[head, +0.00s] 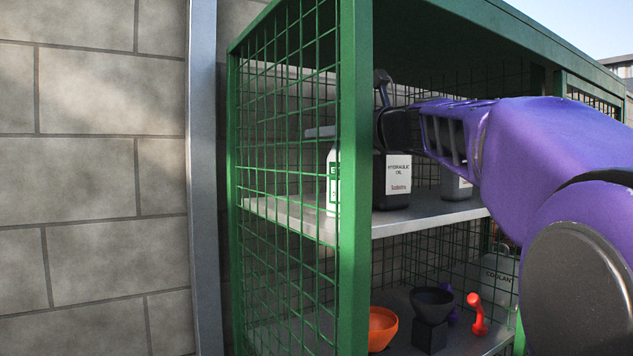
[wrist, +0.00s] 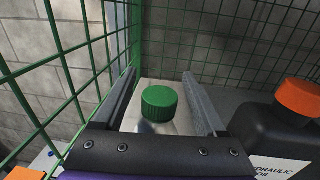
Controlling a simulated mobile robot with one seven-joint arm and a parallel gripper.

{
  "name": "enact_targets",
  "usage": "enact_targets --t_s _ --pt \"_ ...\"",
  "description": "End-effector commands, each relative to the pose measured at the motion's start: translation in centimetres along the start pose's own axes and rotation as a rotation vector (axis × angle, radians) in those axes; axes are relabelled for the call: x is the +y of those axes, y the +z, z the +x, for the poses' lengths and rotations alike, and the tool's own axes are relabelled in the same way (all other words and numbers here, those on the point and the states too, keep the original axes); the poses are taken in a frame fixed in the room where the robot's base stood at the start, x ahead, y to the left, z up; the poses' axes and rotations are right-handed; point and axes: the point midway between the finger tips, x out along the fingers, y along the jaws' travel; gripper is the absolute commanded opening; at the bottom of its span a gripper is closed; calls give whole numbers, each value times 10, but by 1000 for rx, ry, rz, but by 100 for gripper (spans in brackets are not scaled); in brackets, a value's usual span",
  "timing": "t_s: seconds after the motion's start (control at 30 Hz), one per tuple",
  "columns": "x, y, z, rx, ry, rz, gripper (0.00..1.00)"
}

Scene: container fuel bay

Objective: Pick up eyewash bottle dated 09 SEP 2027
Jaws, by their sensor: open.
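A white bottle with a green cap (wrist: 158,102) sits between the two fingers of my gripper (wrist: 160,76) in the wrist view. The fingers are open, with one on each side of the cap; I cannot tell whether they touch the bottle. In the head view a white bottle with a green label (head: 333,183) stands on the upper shelf, partly hidden behind the green post and mesh. Its label shows only an "E", and no date is readable. My gripper reaches over that shelf in the head view, partly hidden by the post.
A black hydraulic oil container (head: 392,180) with an orange cap (wrist: 298,97) stands right of the bottle. Green mesh (wrist: 60,60) closes the left side. The lower shelf holds an orange bowl (head: 381,328), a dark bowl (head: 432,301) and a red-orange object (head: 477,315).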

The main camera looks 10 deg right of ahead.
Motion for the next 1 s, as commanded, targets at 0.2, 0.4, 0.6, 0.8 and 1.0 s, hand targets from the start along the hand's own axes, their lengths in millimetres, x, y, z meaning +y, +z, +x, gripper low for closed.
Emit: enact_targets --t_s 0.2,0.4,0.6,0.8,1.0 --pt "0 0 0 0 0 -1 65" --pt "0 0 0 0 0 -1 29" --pt "0 0 0 0 0 -1 0" --pt "0 0 0 0 0 -1 0" --pt "0 0 0 0 0 -1 0"
